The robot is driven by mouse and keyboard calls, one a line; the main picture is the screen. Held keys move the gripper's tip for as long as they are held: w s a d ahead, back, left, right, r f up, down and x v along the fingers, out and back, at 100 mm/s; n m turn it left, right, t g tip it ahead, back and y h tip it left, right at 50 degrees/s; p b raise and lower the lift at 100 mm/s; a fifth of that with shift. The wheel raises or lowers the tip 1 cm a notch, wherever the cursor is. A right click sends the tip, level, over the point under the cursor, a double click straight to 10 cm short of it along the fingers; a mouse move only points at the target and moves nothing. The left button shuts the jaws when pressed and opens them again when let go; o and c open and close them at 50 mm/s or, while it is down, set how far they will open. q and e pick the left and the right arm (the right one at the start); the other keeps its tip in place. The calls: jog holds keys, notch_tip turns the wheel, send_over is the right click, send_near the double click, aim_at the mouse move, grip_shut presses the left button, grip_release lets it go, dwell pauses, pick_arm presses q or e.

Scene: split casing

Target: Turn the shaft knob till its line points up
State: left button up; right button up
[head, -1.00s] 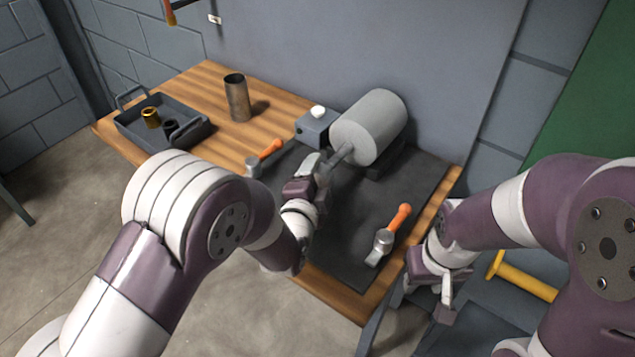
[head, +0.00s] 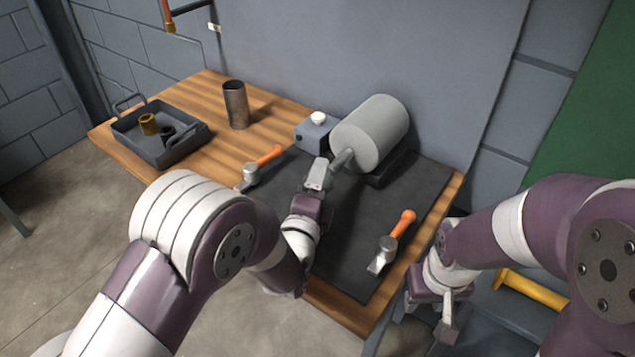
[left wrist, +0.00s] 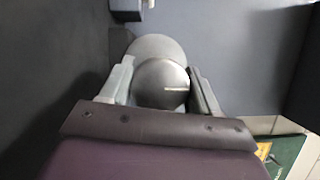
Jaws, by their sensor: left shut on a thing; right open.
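The grey casing (head: 370,132) is a large cylinder lying on a dark stand, with a shaft (head: 343,159) coming out toward me. My left gripper (head: 322,172) is shut on the shaft knob, which it mostly hides in the head view. In the left wrist view the round grey knob (left wrist: 161,77) sits between the two fingers, and its pale line (left wrist: 175,89) points to the picture's right. That view looks rolled: the dark mat is at left and the wall at right, so the line appears to point roughly up. My right gripper (head: 446,312) is open and empty, off the table's right edge.
A small box with a white button (head: 317,130) stands beside the casing. A metal cup (head: 236,104) and a tray (head: 180,153) are at left.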

dwell(0.3)
pick_arm(q)
jog(key=o, duration=1)
jog(key=v, duration=1.2)
jog(key=shift+s+a, duration=0.15)
jog(key=shift+s, duration=0.2)
